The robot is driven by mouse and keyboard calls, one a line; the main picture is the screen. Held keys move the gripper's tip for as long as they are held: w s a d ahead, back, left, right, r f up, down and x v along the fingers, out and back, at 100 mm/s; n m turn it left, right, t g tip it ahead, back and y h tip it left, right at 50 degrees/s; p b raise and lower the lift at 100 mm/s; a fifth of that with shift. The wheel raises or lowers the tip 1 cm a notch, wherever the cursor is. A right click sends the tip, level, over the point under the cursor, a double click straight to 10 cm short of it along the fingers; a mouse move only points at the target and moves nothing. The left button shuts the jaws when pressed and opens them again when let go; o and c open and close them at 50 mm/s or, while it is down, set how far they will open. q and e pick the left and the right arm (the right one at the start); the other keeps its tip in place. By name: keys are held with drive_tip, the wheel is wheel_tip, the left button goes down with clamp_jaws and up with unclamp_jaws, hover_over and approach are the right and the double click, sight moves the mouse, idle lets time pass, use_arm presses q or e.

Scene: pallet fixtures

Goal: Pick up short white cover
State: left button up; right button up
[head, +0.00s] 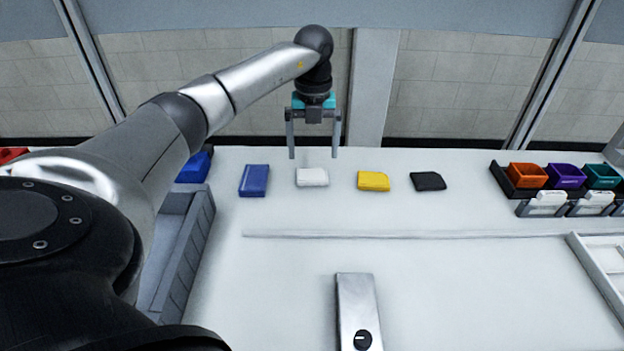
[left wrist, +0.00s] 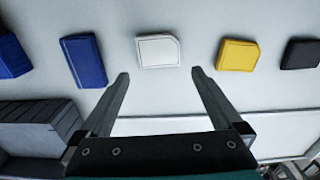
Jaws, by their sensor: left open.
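The short white cover (head: 312,178) lies flat on the white table, between a blue cover and a yellow cover. It also shows in the left wrist view (left wrist: 158,51), just beyond the fingertips and between their lines. My left gripper (head: 313,155) is open and empty, pointing down, with its fingers above and behind the white cover in the head view. The gripper also shows in the left wrist view (left wrist: 158,74), its two fingers spread wider than the white cover looks. Nothing hides the white cover. My right gripper is not in view.
A blue cover (head: 254,181) lies to the left, a yellow cover (head: 373,181) and a black cover (head: 428,181) to the right. A grey bin (head: 190,250) stands at the left. Orange (head: 527,175), purple (head: 566,175) and teal bins stand at the right. The table's middle is mostly clear.

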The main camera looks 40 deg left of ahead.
sight(313, 178)
use_arm(q)
wheel_tip(313, 178, down, 2)
drive_tip(key=shift+f, duration=0.1)
wheel_tip(313, 178, down, 4)
drive_tip(key=shift+s+f+b, duration=0.1)
drive_tip(key=shift+s+b, duration=0.05)
drive_tip(key=shift+b, duration=0.6)
drive_tip(key=shift+f, duration=0.4)
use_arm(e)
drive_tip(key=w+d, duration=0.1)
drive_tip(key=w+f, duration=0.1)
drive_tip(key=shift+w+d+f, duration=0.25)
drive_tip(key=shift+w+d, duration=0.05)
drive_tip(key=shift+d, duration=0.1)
use_arm(q)
drive_tip(key=shift+c, duration=0.2)
drive_tip(key=c, duration=1)
drive_tip(key=shift+r, duration=0.15)
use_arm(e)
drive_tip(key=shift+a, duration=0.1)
